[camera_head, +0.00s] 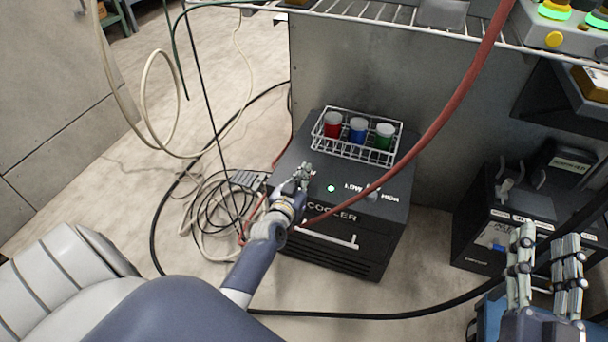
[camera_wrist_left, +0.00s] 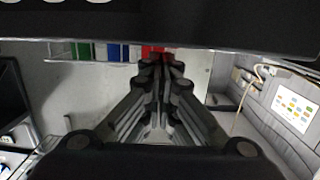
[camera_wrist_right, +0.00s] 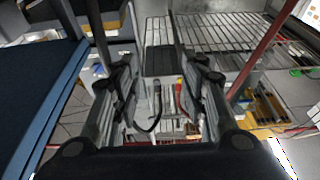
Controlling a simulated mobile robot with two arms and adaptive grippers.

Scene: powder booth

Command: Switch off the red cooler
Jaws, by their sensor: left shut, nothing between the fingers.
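A dark grey box lettered COOLER (camera_head: 346,262) stands on the floor in the middle of the head view; its body is not red, and a red hose (camera_head: 432,137) runs across it. Its top panel has a lit green lamp (camera_head: 331,188) and a knob (camera_head: 372,194) between LOW and HIGH. My left gripper (camera_head: 306,169) is shut and empty, over the left part of the top panel, left of the lamp. I cannot tell whether it touches the panel, and it hides the part beneath it. My right gripper (camera_head: 546,238) is open and empty at the lower right.
A white wire rack (camera_head: 357,151) with red, blue and green cups sits on the cooler's back. A second dark box (camera_head: 480,228) stands at right, near my right gripper. Loose cables (camera_head: 205,210) lie on the floor left of the cooler. A wire shelf (camera_head: 400,22) crosses above.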

